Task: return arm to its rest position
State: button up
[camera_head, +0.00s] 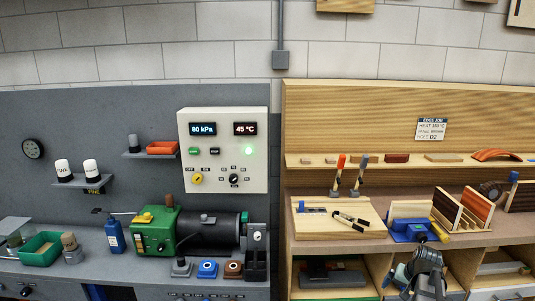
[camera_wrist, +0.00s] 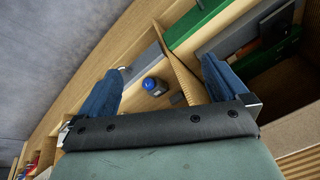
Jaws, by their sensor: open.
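My gripper (camera_wrist: 160,66) shows in the wrist view with its two blue fingers spread wide apart. Nothing is held between them. Beyond the gap are wooden shelf compartments and a small dark item with a round blue top (camera_wrist: 150,84); I cannot tell its distance from the fingertips. In the head view part of my grey arm (camera_head: 425,268) shows at the bottom right, in front of the wooden bench's lower compartments. I cannot make out the fingers there.
The wooden bench (camera_head: 455,238) holds a board with tools (camera_head: 352,219), a blue holder (camera_head: 408,230) and upright panels (camera_head: 463,208) close behind my arm. The air above the bench looks clear.

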jog(key=s+a+f+n+g, duration=0.1)
jog(key=s+a+f+g, duration=0.1)
jog(key=s+a+f, duration=0.4)
jog(key=s+a+f+n+g, duration=0.15)
jog(key=s+f, duration=0.25)
jog(key=f, duration=0.5)
jog(key=s+a+f+g, duration=0.1)
jog(key=s+a+f, duration=0.4)
jog(key=f, duration=0.2)
jog(key=s+a+f+n+g, duration=0.1)
jog(key=s+a+f+g, duration=0.1)
jog(key=s+a+f, duration=0.3)
jog(key=s+a+f+n+g, duration=0.1)
jog(key=s+a+f, duration=0.4)
jog(key=s, duration=0.7)
jog(key=s+a+f+n+g, duration=0.1)
jog(key=s+a+f+g, duration=0.2)
jog(key=s, duration=0.6)
notch_tip(320, 180, down, 2)
jog(key=shift+a+f+n, duration=0.15)
jog(key=shift+a+n, duration=0.2)
jog(key=shift+a, duration=0.6)
